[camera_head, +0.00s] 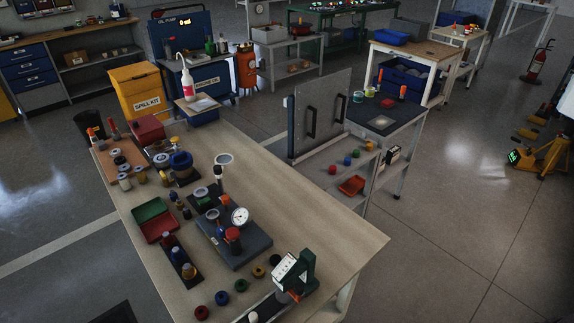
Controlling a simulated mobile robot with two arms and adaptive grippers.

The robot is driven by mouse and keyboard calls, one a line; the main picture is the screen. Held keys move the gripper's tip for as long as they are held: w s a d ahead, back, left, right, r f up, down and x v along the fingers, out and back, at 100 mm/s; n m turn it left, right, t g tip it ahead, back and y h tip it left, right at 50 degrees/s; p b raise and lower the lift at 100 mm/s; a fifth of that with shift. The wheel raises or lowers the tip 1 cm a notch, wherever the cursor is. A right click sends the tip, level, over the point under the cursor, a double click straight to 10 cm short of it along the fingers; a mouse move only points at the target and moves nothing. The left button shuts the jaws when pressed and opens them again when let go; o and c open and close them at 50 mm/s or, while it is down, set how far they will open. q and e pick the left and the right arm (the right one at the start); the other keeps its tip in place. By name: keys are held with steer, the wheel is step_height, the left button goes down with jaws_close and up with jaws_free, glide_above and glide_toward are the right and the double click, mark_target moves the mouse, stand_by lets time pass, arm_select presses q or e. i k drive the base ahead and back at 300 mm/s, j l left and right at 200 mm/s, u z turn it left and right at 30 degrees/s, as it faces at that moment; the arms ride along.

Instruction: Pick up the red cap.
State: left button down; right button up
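A dark red round cap (201,312) lies near the front-left edge of the long wooden bench (330,240). It is at the near end of a diagonal row with a blue cap (222,298), a green cap (241,285), a yellow cap (258,271) and a dark cap (274,260). Another red cap-like top (233,234) sits upright on a grey block (238,255) beside a round white dial gauge (240,217). I cannot tell which red piece the task means. Neither of my grippers is in view.
A green device (308,273) with a white label stands at the bench's near end. A red-and-green tray (152,213) and a dark bottle rack (173,255) are left of the block. The bench's right side is clear. A grey panel (318,115) stands upright behind it.

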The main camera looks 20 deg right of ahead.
mark_target(332, 170)
steer(key=i+l+u, duration=0.15)
steer(key=l+u, duration=0.15)
steer(key=l, duration=0.15)
steer(key=l+u, duration=0.25)
steer(key=l, duration=0.15)
steer(key=i+l+u, duration=0.1)
steer(key=l+u, duration=0.2)
steer(key=l, duration=0.2)
